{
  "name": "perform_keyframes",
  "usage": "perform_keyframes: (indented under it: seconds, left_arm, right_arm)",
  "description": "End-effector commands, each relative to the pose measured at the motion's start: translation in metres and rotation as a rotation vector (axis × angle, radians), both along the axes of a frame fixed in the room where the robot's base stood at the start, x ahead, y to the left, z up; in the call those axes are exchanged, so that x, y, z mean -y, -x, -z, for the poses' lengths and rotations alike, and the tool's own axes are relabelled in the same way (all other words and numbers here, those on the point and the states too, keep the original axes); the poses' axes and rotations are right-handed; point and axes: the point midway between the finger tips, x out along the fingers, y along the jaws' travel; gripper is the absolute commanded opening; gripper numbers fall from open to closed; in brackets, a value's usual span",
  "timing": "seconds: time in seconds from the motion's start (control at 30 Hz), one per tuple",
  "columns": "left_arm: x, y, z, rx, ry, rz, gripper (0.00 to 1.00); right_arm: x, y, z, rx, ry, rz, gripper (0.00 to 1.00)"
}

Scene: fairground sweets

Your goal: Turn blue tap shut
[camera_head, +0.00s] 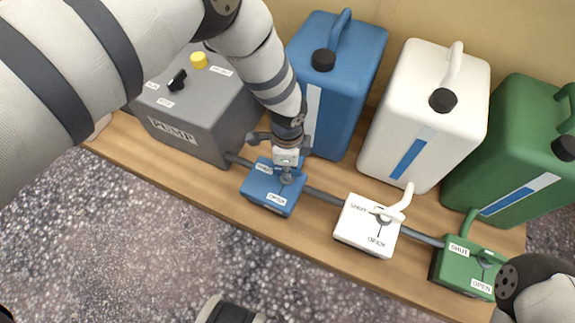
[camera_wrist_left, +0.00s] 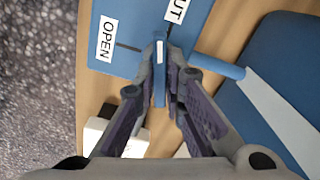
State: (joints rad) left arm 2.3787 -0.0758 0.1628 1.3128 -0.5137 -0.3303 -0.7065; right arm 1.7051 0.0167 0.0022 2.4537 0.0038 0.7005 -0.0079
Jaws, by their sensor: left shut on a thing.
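The blue tap (camera_head: 262,187) is a small blue box on the wooden shelf, with SHUT and OPEN labels on its top. My left gripper (camera_head: 286,172) reaches down from above onto the middle of this box. In the left wrist view my left gripper (camera_wrist_left: 160,85) is shut on the blue tap's handle (camera_wrist_left: 160,66), a narrow upright blue piece. The OPEN label is on the left of the blue box (camera_wrist_left: 125,65) there, and the SHUT label is cut off at the top. The fingers partly hide the handle, so its exact setting is hard to read. My right gripper is out of view.
A white tap (camera_head: 352,228) and a green tap (camera_head: 450,268) stand to the right, joined by grey pipe. A grey pump (camera_head: 205,125) stands left. Blue (camera_head: 350,50), white (camera_head: 400,135) and green (camera_head: 500,130) canisters stand close behind. My right arm shows at the lower right.

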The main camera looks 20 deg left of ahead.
Motion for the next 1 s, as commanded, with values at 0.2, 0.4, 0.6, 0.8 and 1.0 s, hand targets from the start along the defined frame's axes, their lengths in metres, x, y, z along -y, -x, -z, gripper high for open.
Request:
perform_keyframes:
  seconds: [0.2, 0.4, 0.6, 0.8, 1.0]
  left_arm:
    - [-0.0007, 0.0009, 0.001, -0.003, 0.0, 0.156, 0.0]
    - [-0.0007, 0.0008, 0.0008, -0.003, -0.001, 0.26, 0.0]
    - [-0.0009, 0.0008, 0.0007, -0.002, -0.002, 0.32, 0.0]
    - [-0.0009, 0.0008, 0.0006, -0.002, -0.002, 0.342, 0.0]
    - [-0.001, 0.0008, 0.0005, -0.003, -0.003, 0.345, 0.0]
  right_arm:
    - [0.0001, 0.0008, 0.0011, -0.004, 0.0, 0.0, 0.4]
    - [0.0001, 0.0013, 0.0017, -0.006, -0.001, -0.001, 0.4]
    - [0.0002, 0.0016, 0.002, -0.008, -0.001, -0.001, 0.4]
    - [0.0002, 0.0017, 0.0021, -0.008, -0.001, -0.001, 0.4]
    - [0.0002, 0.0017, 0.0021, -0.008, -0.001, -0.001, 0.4]
